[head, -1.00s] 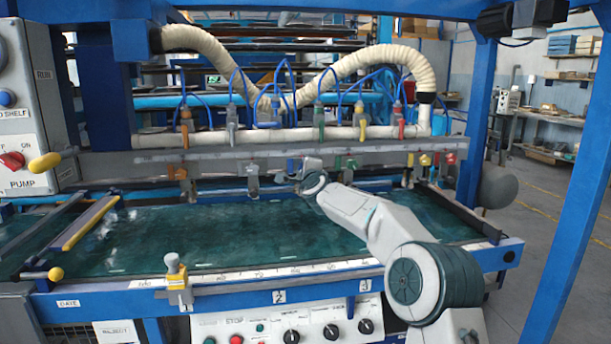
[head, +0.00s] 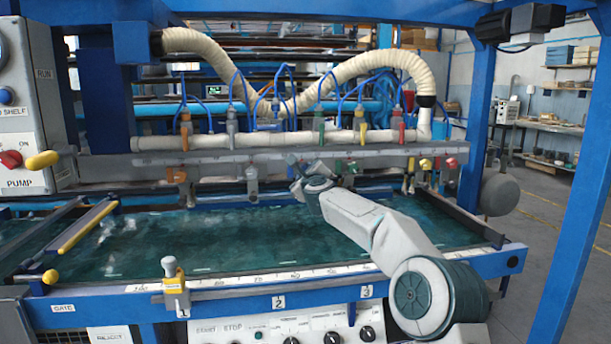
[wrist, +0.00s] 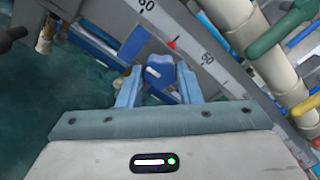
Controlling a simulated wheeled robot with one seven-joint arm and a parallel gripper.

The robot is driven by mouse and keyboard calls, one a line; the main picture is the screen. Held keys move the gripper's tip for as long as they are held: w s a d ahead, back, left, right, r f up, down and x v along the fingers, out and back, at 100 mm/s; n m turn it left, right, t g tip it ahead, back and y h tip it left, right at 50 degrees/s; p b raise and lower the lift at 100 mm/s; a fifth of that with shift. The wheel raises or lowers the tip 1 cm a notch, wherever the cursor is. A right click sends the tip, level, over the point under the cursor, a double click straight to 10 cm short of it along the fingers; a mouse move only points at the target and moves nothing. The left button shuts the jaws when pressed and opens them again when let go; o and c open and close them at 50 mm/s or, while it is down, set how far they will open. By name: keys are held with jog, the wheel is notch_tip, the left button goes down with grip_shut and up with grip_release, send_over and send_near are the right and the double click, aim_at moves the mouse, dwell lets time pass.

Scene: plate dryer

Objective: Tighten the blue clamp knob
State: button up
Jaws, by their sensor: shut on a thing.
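The blue clamp knob (wrist: 159,73) shows in the wrist view at the lower edge of the grey ruled beam (wrist: 195,50). My gripper (wrist: 157,86) has its two pale blue fingers on either side of the knob, shut on it. In the head view my gripper (head: 303,180) is under the middle of the long beam (head: 225,160), above the green bed. There the wrist hides most of the blue knob. How tight the clamp is cannot be told.
Orange (head: 175,174), grey (head: 251,172) and green (head: 337,166) knobs hang along the same beam. White pipe (head: 260,140), hoses and coloured valves run just above it. The green bed (head: 180,240) below is clear.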

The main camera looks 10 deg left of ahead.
dwell(0.4)
jog(key=o, duration=1)
jog(key=shift+c, duration=0.2)
jog(key=b+v, duration=0.6)
jog(key=v, duration=0.7)
jog(key=shift+s+b, duration=0.3)
jog(key=shift+s, duration=0.1)
jog(key=shift+d, duration=0.1)
